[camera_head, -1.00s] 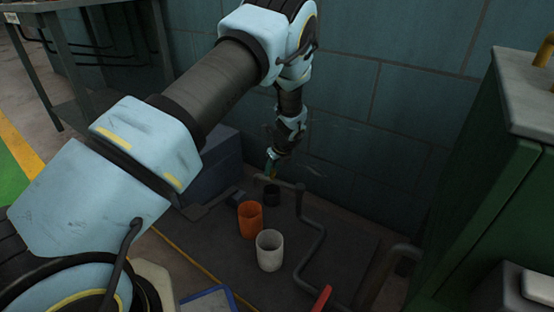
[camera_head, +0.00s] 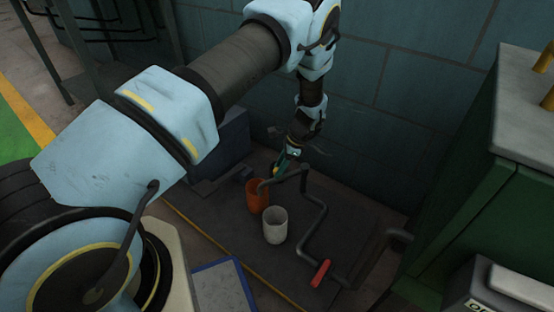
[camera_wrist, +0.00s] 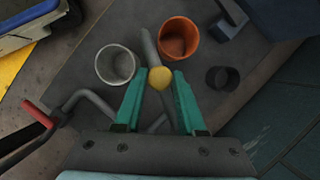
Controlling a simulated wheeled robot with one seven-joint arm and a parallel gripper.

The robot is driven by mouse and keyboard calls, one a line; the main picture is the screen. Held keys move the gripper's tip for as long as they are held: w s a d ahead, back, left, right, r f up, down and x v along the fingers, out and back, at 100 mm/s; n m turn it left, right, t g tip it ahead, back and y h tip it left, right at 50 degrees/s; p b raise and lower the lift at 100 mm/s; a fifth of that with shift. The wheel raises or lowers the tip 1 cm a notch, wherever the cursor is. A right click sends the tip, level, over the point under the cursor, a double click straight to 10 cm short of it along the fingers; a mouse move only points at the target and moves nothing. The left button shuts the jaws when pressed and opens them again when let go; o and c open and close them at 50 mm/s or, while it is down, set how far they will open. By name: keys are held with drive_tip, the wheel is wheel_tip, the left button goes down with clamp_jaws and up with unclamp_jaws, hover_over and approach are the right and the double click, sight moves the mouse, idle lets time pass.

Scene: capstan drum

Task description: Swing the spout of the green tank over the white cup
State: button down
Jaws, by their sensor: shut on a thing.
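The spout (camera_head: 313,200) is a bent grey pipe beside the green tank (camera_head: 461,205). Its free end is at the orange cup (camera_head: 257,199), overlapping its rim in the head view. The white cup (camera_head: 275,229) stands upright in front of the orange one. In the wrist view the spout (camera_wrist: 149,46) reaches between the white cup (camera_wrist: 116,64) and the orange cup (camera_wrist: 178,38). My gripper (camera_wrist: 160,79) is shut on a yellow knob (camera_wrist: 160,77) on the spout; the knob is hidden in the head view.
A dark cup (camera_wrist: 219,78) stands to the right in the wrist view. A red lever (camera_head: 320,273) is on the pipework near the tank. A blue-edged panel (camera_head: 223,287) lies at the front. A tiled wall is close behind my arm.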

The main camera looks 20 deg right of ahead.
sight(290, 175)
drive_tip(key=shift+s+d+n+g+p, duration=0.1)
drive_tip(key=shift+s+d+n+g, duration=0.2)
drive_tip(key=shift+s+n, duration=0.55)
drive_tip(key=shift+s+d+n+g+p, duration=0.1)
drive_tip(key=shift+s+d+n+g, duration=0.25)
drive_tip(key=shift+s+n, duration=0.5)
drive_tip(key=shift+s+d+n+g+p, duration=0.15)
drive_tip(key=shift+s+n+g, duration=0.3)
drive_tip(key=shift+s+n, duration=0.4)
drive_tip(key=shift+w, duration=0.15)
drive_tip(key=c, duration=0.5)
unclamp_jaws()
drive_tip(key=p+v, duration=0.1)
drive_tip(key=v, duration=0.9)
drive_tip(key=shift+d+r+p, duration=0.2)
drive_tip(key=shift+r+p, duration=0.1)
